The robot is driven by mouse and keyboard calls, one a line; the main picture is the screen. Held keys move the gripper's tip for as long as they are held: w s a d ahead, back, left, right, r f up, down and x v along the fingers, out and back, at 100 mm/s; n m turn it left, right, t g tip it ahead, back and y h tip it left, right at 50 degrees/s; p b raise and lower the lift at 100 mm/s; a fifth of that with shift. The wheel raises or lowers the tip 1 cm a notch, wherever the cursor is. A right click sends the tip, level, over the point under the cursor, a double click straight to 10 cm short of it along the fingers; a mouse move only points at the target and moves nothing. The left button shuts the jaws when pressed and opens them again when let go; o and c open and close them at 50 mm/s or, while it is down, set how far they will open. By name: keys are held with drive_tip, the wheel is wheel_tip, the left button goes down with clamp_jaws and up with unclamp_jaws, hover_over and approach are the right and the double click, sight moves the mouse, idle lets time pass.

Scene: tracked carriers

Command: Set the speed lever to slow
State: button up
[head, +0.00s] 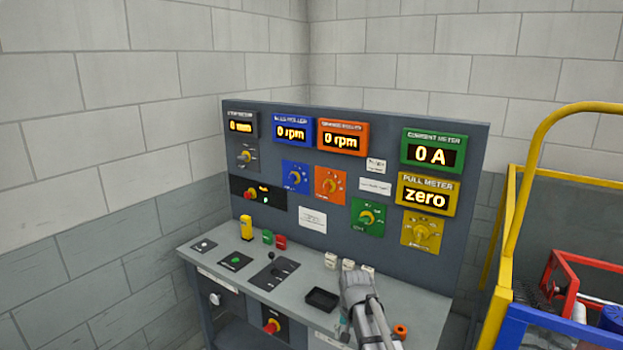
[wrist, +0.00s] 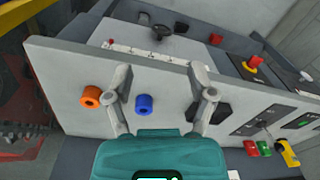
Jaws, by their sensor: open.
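A black plate (head: 272,272) on the console top carries a small lever with a dark round knob (head: 270,256), standing up near the plate's far end; its marks are too small to read. I take this as the speed lever. A black plate (wrist: 262,122) also shows at the right of the wrist view, its lever not clear there. My gripper (head: 355,278) is over the right part of the console top, right of the lever and apart from it. In the wrist view my gripper's (wrist: 159,78) two fingers are spread, with nothing held between them.
A black tray (head: 322,299) lies between the lever plate and my arm. Yellow (head: 246,228), green (head: 267,237) and red (head: 281,242) pieces stand behind the lever. An orange ring (head: 400,331) sits at right. The upright panel (head: 300,170) rises behind; a yellow-railed cart (head: 515,220) is at right.

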drive_tip(key=s+d+f+n+b, duration=0.1)
drive_tip(key=s+d, duration=0.2)
drive_tip(key=s, duration=0.4)
drive_tip(key=s+d+f+n+b, duration=0.1)
drive_tip(key=s+d+f, duration=0.1)
drive_tip(key=s, duration=0.4)
drive_tip(key=shift+s+d+n+h, duration=0.3)
drive_tip(key=shift+s+d+n, duration=0.1)
drive_tip(key=shift+d, duration=0.4)
drive_tip(key=shift+w, duration=0.1)
